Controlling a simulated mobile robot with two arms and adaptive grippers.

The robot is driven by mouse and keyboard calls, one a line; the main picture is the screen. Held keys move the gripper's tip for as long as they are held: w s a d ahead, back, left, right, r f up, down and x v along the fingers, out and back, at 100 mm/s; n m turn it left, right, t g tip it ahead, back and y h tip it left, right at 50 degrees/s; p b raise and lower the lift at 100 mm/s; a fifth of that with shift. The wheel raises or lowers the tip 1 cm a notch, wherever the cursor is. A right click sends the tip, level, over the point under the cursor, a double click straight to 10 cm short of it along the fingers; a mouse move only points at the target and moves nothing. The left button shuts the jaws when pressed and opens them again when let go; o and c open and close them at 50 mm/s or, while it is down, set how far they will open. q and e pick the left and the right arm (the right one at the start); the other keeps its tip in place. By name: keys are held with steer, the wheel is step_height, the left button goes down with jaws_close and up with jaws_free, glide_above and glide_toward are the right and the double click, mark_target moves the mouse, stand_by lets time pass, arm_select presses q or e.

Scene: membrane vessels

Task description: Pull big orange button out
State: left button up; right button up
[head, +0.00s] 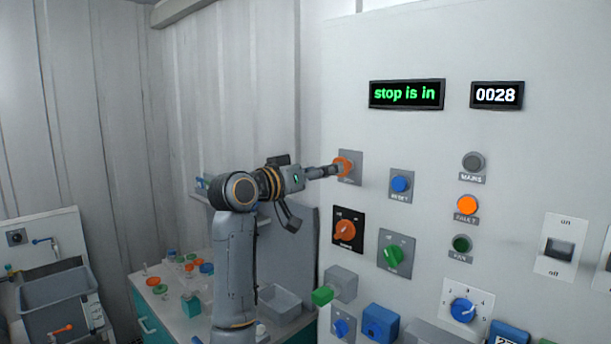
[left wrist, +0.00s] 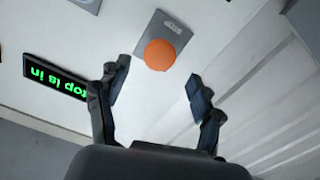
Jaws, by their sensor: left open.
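The big orange button (head: 343,166) sits on a grey plate on the white wall panel, at the upper left of the controls. My left gripper (head: 335,170) is at the button in the head view, and its fingers overlap part of it. In the left wrist view the round orange button (left wrist: 160,55) lies just beyond and between the spread fingertips of the gripper (left wrist: 158,75). The fingers are open, with a gap to the button on both sides. The display (head: 407,94) reads "stop is in". My right gripper is not in view.
A blue reset button (head: 401,184), an orange rotary switch (head: 346,230) and a green rotary switch (head: 394,255) are close by on the panel. A green lever (head: 322,296) sticks out lower down. A cluttered counter (head: 165,318) stands left of the panel.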

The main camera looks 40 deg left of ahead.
arm_select(q)
steer(key=s, duration=0.5)
steer(key=shift+s+a, duration=0.2)
steer(key=shift+s, duration=0.2)
